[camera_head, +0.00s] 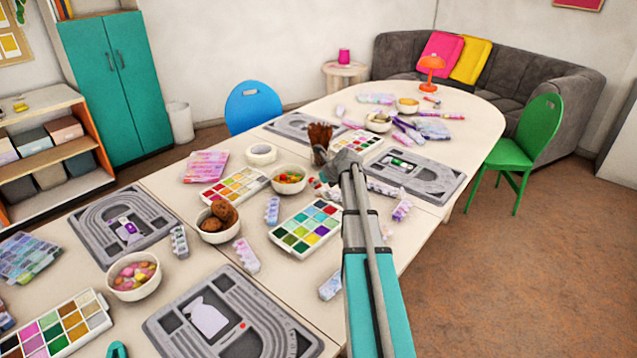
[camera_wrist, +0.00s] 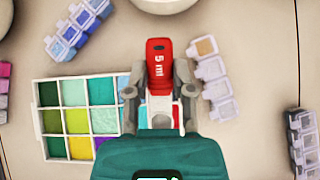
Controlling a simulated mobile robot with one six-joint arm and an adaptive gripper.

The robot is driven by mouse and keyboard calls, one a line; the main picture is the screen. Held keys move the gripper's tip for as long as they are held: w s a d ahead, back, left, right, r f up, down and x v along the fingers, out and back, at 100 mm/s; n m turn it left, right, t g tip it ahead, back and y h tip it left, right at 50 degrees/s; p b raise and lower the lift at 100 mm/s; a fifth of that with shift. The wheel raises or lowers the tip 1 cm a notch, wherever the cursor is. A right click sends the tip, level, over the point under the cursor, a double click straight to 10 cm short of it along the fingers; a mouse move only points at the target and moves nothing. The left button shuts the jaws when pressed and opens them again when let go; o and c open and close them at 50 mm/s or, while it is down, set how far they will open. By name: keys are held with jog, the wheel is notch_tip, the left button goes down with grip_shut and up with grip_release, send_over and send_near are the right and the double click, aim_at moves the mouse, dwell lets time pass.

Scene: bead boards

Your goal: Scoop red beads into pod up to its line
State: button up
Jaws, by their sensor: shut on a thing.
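My gripper (camera_wrist: 157,82) is shut on a red scoop (camera_wrist: 158,58) marked "5 ml", held between its two fingers. In the head view my gripper (camera_head: 331,187) is over the table, just behind the bead box, and the scoop is too small to make out clearly. The bead box (camera_wrist: 38,121) has cells of green, blue, teal, yellow and purple. A red patch shows between the fingers, partly hidden by them. A pod strip (camera_wrist: 213,78) lies right of the gripper; another (camera_wrist: 78,30) lies upper left, and another (camera_wrist: 302,143) lower right. Their fill lines cannot be seen.
A white bowl (camera_wrist: 166,4) is ahead of the scoop. In the head view, a bowl of colourful pieces (camera_head: 289,178), a brown brush cup (camera_head: 319,140) and grey bead boards (camera_head: 415,172) stand around. Another colour box (camera_head: 235,187) lies left.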

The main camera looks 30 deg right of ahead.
aim_at(326, 195)
jog(key=shift+s+d+f+t+y+b, duration=0.1)
jog(key=shift+s+f+t+b, duration=0.25)
jog(key=shift+b, duration=0.55)
jog(key=shift+s+d+f+t+y+b, duration=0.1)
jog(key=shift+f+t+b, duration=0.4)
jog(key=shift+b, duration=0.35)
jog(key=shift+s+f+t+y+b, duration=0.1)
jog(key=shift+s+f+t+b, duration=0.3)
jog(key=shift+b, duration=0.5)
jog(key=shift+s+d+f+b, duration=0.1)
jog(key=shift+s+f+b, duration=0.05)
jog(key=shift+f+b, duration=1.15)
